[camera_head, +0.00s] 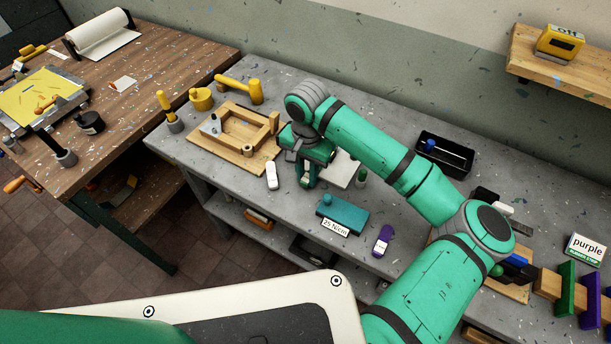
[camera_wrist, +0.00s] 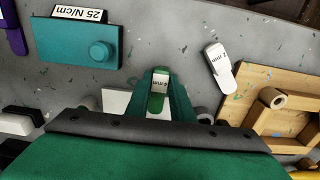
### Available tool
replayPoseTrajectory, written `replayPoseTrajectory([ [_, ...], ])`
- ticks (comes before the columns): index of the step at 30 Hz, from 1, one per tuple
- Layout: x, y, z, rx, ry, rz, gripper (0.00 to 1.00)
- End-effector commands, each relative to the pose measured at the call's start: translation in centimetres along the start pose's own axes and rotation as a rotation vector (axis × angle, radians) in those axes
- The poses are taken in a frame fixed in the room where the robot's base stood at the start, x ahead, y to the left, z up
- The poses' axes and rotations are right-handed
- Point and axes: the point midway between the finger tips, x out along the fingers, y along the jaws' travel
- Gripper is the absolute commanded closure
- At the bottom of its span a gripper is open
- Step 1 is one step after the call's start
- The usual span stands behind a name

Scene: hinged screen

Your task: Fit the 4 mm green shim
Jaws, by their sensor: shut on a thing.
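My gripper (camera_head: 308,182) is over the middle of the grey workbench. In the wrist view my gripper (camera_wrist: 161,73) is shut on the green shim (camera_wrist: 157,103), whose white label reads "4 mm". The shim sits between the two fingers; its lower part is hidden, and I cannot tell its height above the bench. A white shim (camera_head: 272,176) lies on the bench left of my gripper, and shows in the wrist view (camera_wrist: 219,68). A purple shim (camera_head: 383,240) lies to the right. A wooden frame (camera_head: 222,148) on a board is left of my gripper.
A teal block labelled "25 N/cm" (camera_head: 342,213) lies near the bench's front edge. A black bin (camera_head: 445,155) stands at the back right. A yellow mallet (camera_head: 240,88) and a yellow pot (camera_head: 201,99) are behind the frame. A pale plate (camera_head: 344,170) is right of my gripper.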

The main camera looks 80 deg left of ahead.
Motion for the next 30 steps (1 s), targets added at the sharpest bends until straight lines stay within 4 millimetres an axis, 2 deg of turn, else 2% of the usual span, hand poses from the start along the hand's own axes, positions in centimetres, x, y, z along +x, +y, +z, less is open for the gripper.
replayPoseTrajectory([
  [30, 0.0, 0.0, -2.6, 0.001, -0.001, 0.0, 1.0],
])
